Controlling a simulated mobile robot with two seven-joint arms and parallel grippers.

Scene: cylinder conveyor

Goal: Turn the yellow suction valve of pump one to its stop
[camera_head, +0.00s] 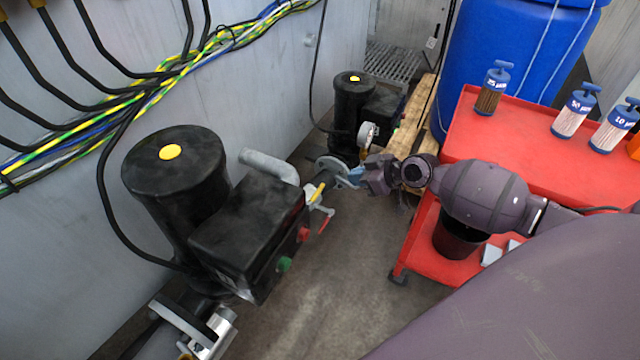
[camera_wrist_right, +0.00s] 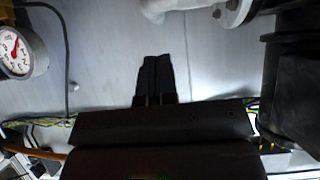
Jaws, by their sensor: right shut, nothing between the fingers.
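A yellow valve handle (camera_head: 318,192) shows in the head view beside the nearer black pump (camera_head: 178,180), on pipework at the right of its control box. I cannot read a number on either pump. My right gripper (camera_head: 353,177) is just to the right of the yellow handle, close to a round grey flange (camera_head: 333,166). Contact with the handle cannot be made out. In the wrist view the fingers (camera_wrist_right: 155,78) are shut together with nothing between them, in front of the grey wall, and no yellow handle shows. My left gripper is not in view.
A red lever (camera_head: 324,224) hangs below the yellow handle. A pressure gauge (camera_head: 367,134) and a second black pump (camera_head: 354,100) are behind my right gripper. A red cart (camera_head: 540,160) with several cylinders stands at right, before a blue barrel (camera_head: 500,60).

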